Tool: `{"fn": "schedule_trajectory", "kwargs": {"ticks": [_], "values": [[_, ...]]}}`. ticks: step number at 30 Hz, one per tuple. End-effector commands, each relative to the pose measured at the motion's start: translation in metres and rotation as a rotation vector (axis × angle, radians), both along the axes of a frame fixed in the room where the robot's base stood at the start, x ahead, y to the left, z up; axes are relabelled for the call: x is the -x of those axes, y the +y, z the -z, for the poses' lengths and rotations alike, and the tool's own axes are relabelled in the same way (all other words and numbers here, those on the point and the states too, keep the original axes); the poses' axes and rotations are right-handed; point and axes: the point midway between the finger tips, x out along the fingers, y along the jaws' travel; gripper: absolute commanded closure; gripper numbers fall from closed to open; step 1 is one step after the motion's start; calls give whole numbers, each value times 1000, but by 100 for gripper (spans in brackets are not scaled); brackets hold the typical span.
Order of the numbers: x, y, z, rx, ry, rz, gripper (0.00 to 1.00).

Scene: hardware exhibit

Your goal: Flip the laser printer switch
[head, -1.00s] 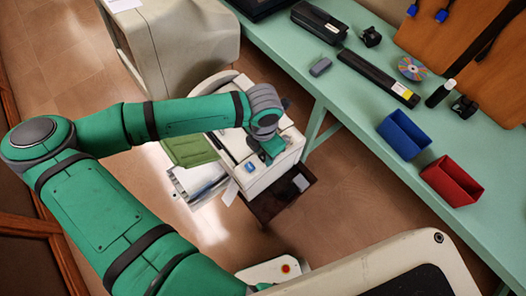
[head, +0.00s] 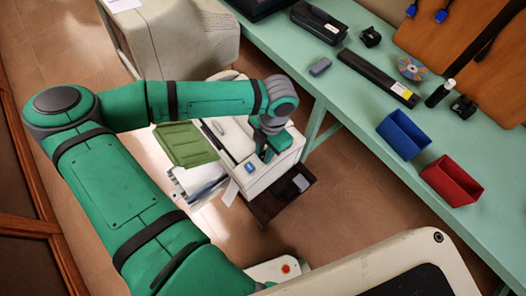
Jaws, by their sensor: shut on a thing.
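The laser printer (head: 285,172) is a cream-white machine with dark parts. It stands low in the middle of the head view, beside the green bench. A small blue patch (head: 250,168) shows on its near face; I cannot tell whether this is the switch. My gripper (head: 267,156) reaches down onto the printer's top, right of the blue patch. Its fingers are shut on a small part there. The fingertips and what they hold are too small and covered to make out, so the switch's position cannot be told.
A green panel (head: 185,145) and white sheets (head: 200,180) lie left of the printer. A large beige machine (head: 185,45) stands behind. The green bench (head: 350,110) on the right holds a blue bin (head: 403,135), a red bin (head: 451,181) and several small items.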

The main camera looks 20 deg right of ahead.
Motion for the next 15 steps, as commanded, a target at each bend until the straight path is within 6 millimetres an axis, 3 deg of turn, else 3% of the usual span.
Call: {"fn": "schedule_trajectory", "kwargs": {"ticks": [15], "values": [[-3, -7, 0, -223, 80, -1, 100]]}}
